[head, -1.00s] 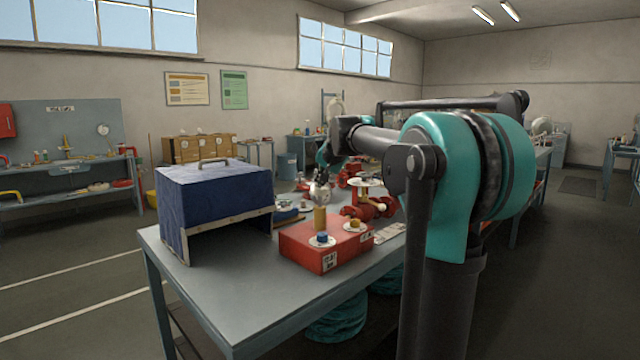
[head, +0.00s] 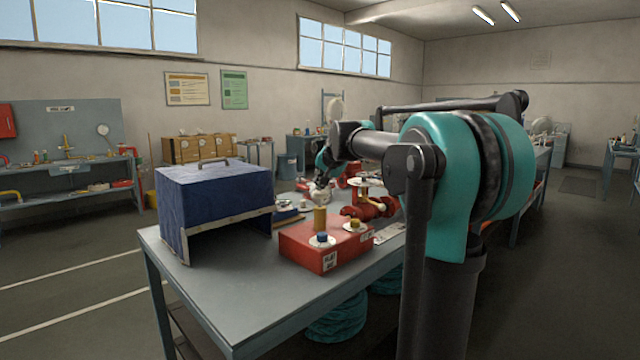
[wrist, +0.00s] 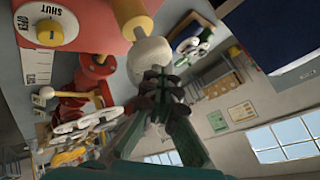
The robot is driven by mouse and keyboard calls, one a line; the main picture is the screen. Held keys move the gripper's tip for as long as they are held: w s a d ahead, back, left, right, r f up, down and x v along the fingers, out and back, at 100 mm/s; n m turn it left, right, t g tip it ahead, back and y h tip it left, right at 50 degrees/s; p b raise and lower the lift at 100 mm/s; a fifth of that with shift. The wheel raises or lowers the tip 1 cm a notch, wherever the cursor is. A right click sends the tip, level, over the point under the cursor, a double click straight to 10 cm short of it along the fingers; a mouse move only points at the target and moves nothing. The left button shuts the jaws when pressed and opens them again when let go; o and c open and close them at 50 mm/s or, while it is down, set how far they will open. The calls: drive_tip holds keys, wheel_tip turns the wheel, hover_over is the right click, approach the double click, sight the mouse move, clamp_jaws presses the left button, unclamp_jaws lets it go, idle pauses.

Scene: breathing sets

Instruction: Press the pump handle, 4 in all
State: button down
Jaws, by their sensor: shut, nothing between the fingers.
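A red box (head: 318,246) stands on the grey workbench. A yellow-brown cylinder (head: 320,220) rises from its top, and a pale round knob (wrist: 150,58) sits at the cylinder's end in the wrist view. My gripper (wrist: 160,82) is shut and empty, with its dark fingertips at the knob, seemingly touching it. In the head view my gripper (head: 321,186) is small, just above the cylinder, and hides part of the knob. The box also carries a blue knob (head: 322,237) and a yellow knob (head: 355,224) on white discs.
A dark blue cover (head: 215,195) with a handle stands on the bench left of the box. Red valve parts (head: 372,208) lie behind and right of the box. The bench's front left (head: 230,300) is clear.

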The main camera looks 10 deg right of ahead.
sight(321, 192)
drive_tip(key=shift+f, duration=0.3)
drive_tip(key=shift+r, duration=0.1)
idle(0.3)
drive_tip(key=shift+r, duration=2.45)
wheel_tip(321, 192, up, 5)
drive_tip(key=shift+r, duration=0.1)
